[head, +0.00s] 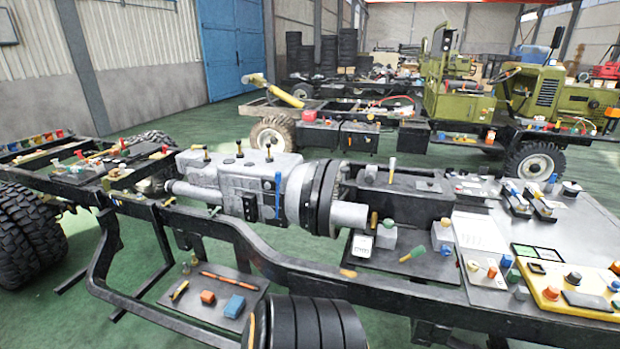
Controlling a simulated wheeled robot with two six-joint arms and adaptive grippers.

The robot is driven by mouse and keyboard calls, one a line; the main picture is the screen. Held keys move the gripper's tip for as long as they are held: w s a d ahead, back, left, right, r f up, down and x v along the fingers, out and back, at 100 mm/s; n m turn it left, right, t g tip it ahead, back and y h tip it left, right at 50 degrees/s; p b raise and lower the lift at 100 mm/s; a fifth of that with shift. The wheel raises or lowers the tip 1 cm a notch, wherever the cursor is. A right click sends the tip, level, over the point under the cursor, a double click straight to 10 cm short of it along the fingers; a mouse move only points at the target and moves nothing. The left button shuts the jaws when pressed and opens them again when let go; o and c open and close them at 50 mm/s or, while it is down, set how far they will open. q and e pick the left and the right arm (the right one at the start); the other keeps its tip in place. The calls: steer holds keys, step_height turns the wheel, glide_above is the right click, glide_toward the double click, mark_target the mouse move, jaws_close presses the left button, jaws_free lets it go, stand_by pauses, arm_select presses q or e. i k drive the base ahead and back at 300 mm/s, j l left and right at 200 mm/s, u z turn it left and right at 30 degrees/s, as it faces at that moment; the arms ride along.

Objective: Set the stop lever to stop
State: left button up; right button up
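No label in the head view clearly marks a stop lever, so I cannot tell which lever it is or its setting. A blue upright lever (278,195) stands against the side of the grey gearbox (235,180). Several short dark knobs stand on top of the gearbox. A pale-handled lever (392,168) stands upright on the dark box (405,192) right of the gearbox. A yellow-handled lever (374,222) stands in front of that box, near a small white block with markings (360,246). Neither of my grippers is in view.
A long dark chassis frame (260,250) crosses the view. A grey panel (570,235) at right bears switches and a yellow control box (565,300). A low tray (205,300) holds small coloured pieces. Black tyres stand at left and front.

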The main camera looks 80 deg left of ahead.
mark_target(393, 161)
steer(key=u, duration=2.3)
steer(key=i+l+u, duration=0.1)
steer(key=l+u, duration=0.2)
steer(key=u, duration=0.15)
steer(key=l+u, duration=0.3)
steer(key=u, duration=0.15)
steer(key=l+u, duration=0.5)
steer(key=l, duration=0.5)
steer(key=k+l+u, duration=0.1)
steer(key=l, duration=0.55)
